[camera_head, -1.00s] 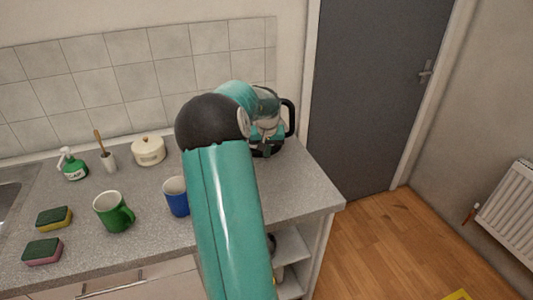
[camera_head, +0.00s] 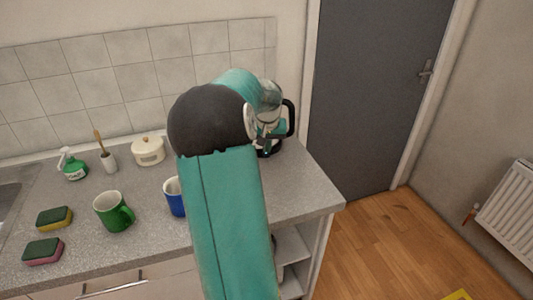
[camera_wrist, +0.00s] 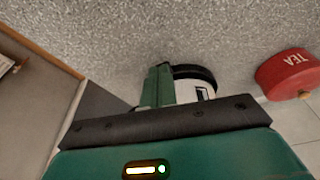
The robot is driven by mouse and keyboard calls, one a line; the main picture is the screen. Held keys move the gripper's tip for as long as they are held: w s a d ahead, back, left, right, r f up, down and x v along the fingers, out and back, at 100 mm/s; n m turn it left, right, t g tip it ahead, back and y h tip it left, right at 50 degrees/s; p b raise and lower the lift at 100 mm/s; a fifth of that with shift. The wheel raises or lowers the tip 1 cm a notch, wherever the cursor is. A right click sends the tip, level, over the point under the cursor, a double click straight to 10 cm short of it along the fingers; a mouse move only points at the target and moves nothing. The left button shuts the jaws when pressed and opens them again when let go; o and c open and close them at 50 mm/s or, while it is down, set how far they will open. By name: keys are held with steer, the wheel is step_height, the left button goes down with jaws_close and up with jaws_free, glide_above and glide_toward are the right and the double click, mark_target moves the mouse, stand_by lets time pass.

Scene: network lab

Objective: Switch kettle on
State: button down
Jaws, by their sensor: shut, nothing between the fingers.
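The kettle (camera_head: 289,117) stands at the back right of the counter, with a clear body and a black handle on its right side. My arm hides its left part. My gripper (camera_wrist: 160,70) shows in the wrist view as green fingers, shut with nothing between them. A pale rounded thing with a black rim lies just behind and right of the fingers, likely part of the kettle. I cannot tell whether they touch. The switch cannot be made out.
A blue mug (camera_head: 174,197) and a green mug (camera_head: 112,212) stand on the grey counter (camera_head: 300,190), left of the kettle. A cream pot (camera_head: 148,151) stands at the back. A red TEA tin (camera_wrist: 287,73) shows in the wrist view. The counter's right end is clear.

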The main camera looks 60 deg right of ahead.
steer(key=v, duration=1)
steer(key=shift+w+a+r, duration=0.1)
steer(key=shift+a, duration=0.05)
